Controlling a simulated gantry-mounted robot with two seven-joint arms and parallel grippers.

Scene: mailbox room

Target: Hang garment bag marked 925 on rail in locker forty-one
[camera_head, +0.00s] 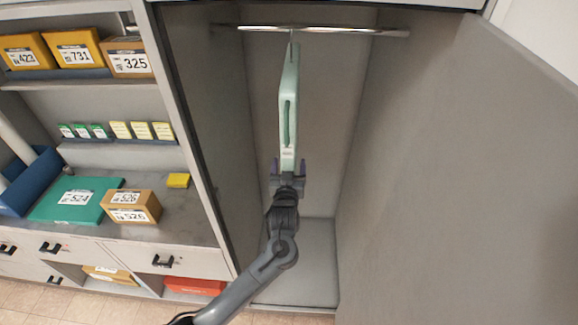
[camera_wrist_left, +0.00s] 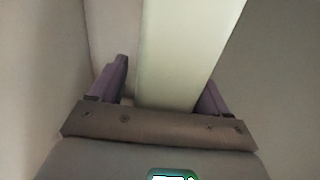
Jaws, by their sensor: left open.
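A pale green garment bag (camera_head: 289,105) hangs upright and edge-on inside the open locker, its hook meeting the metal rail (camera_head: 320,29) near the top. A number on it cannot be read from here. My left gripper (camera_head: 288,167) is at the bag's lower end, with its purple fingers open on either side of it. In the left wrist view the bag (camera_wrist_left: 185,55) rises between the two spread fingers (camera_wrist_left: 160,85), with a gap visible beside the left finger. Whether the hook sits fully over the rail is too small to tell. My right gripper is not in view.
The locker's open door (camera_head: 470,160) fills the right side. Shelving at left holds numbered boxes, a green parcel (camera_head: 75,199), a brown 526 box (camera_head: 131,206) and a blue bin (camera_head: 32,182). The locker floor (camera_head: 300,285) is clear.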

